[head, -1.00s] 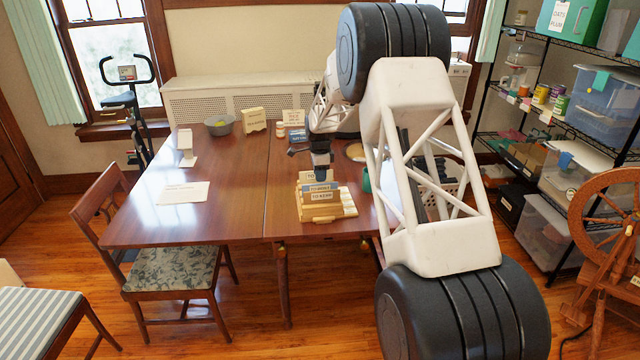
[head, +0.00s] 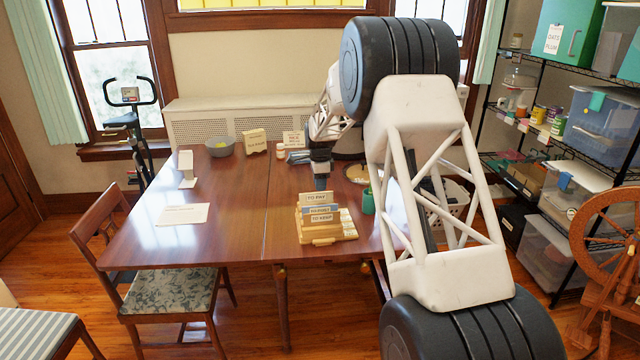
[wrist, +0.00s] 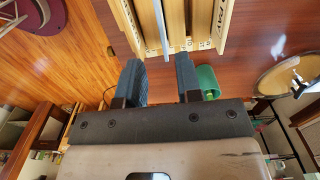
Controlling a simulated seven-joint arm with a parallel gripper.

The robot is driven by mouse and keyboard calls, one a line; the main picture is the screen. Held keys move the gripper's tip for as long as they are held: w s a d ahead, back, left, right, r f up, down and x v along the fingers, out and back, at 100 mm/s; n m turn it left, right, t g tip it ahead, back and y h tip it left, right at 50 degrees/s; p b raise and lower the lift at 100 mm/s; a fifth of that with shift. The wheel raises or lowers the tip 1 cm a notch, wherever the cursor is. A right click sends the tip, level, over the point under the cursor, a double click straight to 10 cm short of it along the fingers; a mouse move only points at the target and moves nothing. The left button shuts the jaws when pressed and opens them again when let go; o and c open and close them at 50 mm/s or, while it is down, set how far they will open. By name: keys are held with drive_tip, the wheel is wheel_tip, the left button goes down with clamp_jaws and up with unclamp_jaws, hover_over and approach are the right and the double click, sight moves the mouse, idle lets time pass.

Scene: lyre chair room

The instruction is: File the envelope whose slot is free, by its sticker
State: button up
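A wooden letter rack (head: 320,240) stands on the table with tiers labelled TO PAY (head: 315,198) at the back, a blue middle one (head: 320,213), hard to read, and TO KEEP (head: 320,220) in front. My gripper (head: 321,186) is just behind and above the rack. In the wrist view its two blue fingers (wrist: 161,82) are apart with nothing between them. The rack (wrist: 178,28) lies ahead of the fingers, and a thin pale upright edge (wrist: 162,30) stands in it; I cannot tell whether it is an envelope. No sticker is readable.
A green cup (head: 368,201) stands right of the rack. A white sheet (head: 183,213), a small white stand (head: 187,170), a grey bowl (head: 220,147) and signs (head: 255,141) are on the table. A white basket (head: 455,200) is behind my arm. The table's left half is mostly clear.

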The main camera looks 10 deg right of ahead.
drive_tip(key=shift+s+r, duration=0.1)
drive_tip(key=s+d+r+n, duration=0.2)
drive_tip(key=s+r+n, duration=0.1)
drive_tip(key=s+r, duration=0.55)
drive_tip(key=s+d+r+n+t, duration=0.1)
drive_tip(key=s+d+r+n, duration=0.3)
drive_tip(key=s, duration=0.8)
drive_tip(key=s+a+r+n, duration=0.1)
drive_tip(key=s+r, duration=0.7)
drive_tip(key=s, duration=0.3)
drive_tip(key=s+d+f+n, duration=0.1)
drive_tip(key=s+n, duration=0.3)
drive_tip(key=s, duration=1.4)
drive_tip(key=s+d+f+n+t, duration=0.1)
drive_tip(key=s+n, duration=0.4)
drive_tip(key=s, duration=1.3)
drive_tip(key=shift+d+f+t, duration=0.3)
drive_tip(key=shift+d+f, duration=0.2)
drive_tip(key=shift+f, duration=0.25)
